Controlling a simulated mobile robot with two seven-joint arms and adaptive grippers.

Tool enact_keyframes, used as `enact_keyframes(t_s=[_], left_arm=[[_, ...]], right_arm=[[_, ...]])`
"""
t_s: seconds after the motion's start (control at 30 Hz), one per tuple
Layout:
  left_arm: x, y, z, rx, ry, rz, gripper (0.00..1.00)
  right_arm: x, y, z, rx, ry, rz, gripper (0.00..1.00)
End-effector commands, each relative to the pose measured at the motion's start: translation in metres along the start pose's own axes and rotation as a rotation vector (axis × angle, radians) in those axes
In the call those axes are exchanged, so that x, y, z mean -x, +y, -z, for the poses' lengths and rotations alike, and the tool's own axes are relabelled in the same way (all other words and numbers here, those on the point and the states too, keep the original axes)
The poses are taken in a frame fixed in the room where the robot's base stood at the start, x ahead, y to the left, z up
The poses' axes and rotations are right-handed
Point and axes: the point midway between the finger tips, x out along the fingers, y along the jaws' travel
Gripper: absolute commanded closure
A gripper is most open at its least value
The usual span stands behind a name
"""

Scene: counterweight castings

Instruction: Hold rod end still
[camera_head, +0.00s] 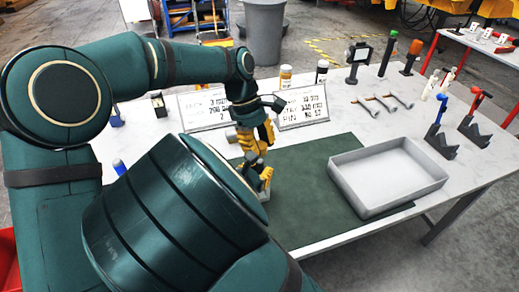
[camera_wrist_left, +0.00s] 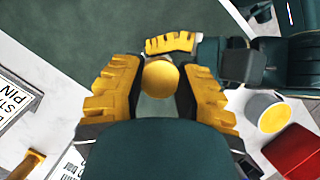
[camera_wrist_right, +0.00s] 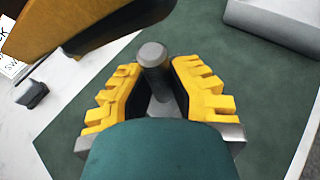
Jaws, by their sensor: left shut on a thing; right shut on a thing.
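My left gripper (camera_head: 262,135) is over the green mat, its arm reaching in from the left. In the left wrist view its yellow fingers (camera_wrist_left: 160,95) are shut on a round yellow-topped piece (camera_wrist_left: 160,77). My right gripper (camera_head: 264,180) is just below it in the head view, partly hidden by my arm. In the right wrist view its fingers (camera_wrist_right: 152,88) are shut on a grey rod end (camera_wrist_right: 152,56) with a rounded tip. A left gripper finger (camera_wrist_right: 95,25) shows close by. Whether the two held pieces join is hidden.
The green mat (camera_head: 305,215) lies on the pale table. A grey tray (camera_head: 345,192) stands on its right side. Two signs (camera_head: 205,107) (camera_head: 303,106) stand behind the grippers. Bottles, tools and stands (camera_head: 437,138) line the back and right.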

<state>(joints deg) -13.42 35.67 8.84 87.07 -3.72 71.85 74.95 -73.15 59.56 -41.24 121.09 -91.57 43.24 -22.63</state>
Motion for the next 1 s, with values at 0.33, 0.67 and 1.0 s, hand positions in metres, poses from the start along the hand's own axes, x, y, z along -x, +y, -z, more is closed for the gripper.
enact_keyframes(t_s=[0.33,0.67,1.0], left_arm=[[-0.014,0.0,0.006,0.002,0.0,0.003,0.97],[-0.014,0.0,0.006,0.002,0.0,0.004,0.97],[-0.029,0.001,0.011,0.004,0.002,0.006,0.97]], right_arm=[[-0.001,-0.001,0.001,0.001,0.001,0.003,1.0],[-0.001,-0.001,0.001,0.001,0.002,0.003,1.0],[-0.001,-0.001,0.001,0.001,0.002,0.002,1.0]])
